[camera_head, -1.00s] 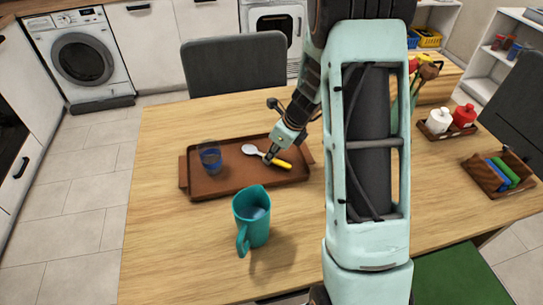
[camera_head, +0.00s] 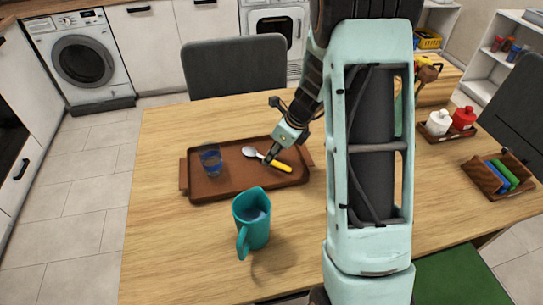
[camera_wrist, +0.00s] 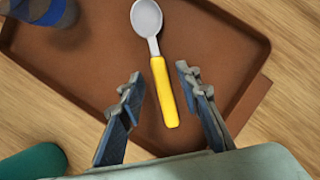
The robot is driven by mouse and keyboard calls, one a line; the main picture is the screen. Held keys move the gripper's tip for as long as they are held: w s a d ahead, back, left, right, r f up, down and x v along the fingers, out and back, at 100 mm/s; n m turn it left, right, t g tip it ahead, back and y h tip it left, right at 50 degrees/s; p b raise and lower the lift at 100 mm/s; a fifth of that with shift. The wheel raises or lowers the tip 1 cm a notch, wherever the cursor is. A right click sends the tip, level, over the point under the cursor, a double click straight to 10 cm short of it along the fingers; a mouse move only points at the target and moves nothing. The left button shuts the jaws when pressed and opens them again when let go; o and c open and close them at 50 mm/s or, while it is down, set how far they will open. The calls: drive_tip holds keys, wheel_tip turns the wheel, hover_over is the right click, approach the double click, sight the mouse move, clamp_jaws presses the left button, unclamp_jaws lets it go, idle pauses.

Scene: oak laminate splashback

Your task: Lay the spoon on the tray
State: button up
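The spoon (camera_head: 267,159), with a grey bowl and a yellow handle, lies on the brown tray (camera_head: 225,186) on the table. In the wrist view the spoon (camera_wrist: 160,80) points away from my gripper, its handle end lying between the two fingers. My gripper (camera_head: 270,158) is over the tray at the spoon. In the wrist view my gripper (camera_wrist: 158,95) is open, with a gap between each finger and the yellow handle. The tray (camera_wrist: 85,65) shows bare around the spoon.
A blue-banded glass (camera_head: 210,160) stands on the tray's left part. A teal pitcher (camera_head: 252,220) stands on the table in front of the tray. A caddy with white and red bottles (camera_head: 450,122) and a wooden holder (camera_head: 500,173) are at right. The table's left side is clear.

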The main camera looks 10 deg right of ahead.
drive_tip(key=p+v, duration=0.1)
drive_tip(key=v, duration=0.9)
drive_tip(key=shift+r+p, duration=0.25)
drive_tip(key=shift+p, duration=0.05)
drive_tip(key=shift+s, duration=0.1)
